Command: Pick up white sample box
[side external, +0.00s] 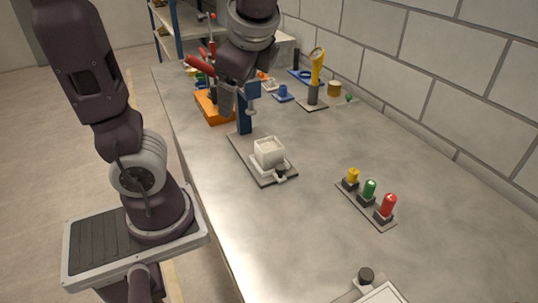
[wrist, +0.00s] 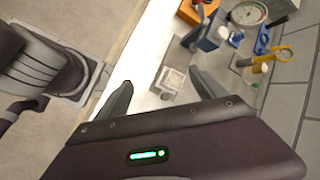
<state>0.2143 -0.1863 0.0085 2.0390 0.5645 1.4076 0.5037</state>
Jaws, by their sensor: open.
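The white sample box (side external: 269,151) is a small open-topped square box. It sits on a white holder on a dark flat plate (side external: 249,157) on the bench. In the wrist view the white box (wrist: 174,79) shows beyond my fingers, a little right of the midpoint between them. My gripper (wrist: 168,92) is open and empty, with its two fingers spread apart. In the side view my gripper (side external: 236,104) hangs above the bench, behind and left of the box, and apart from it. Its fingertips are hard to make out there.
A blue post (side external: 244,116) stands at the plate's far end. An orange block (side external: 213,107) is behind it. A yellow-handled tool (side external: 317,68) stands upright near the wall. Yellow, green and red pieces (side external: 369,189) stand on a strip at right. The bench between is clear.

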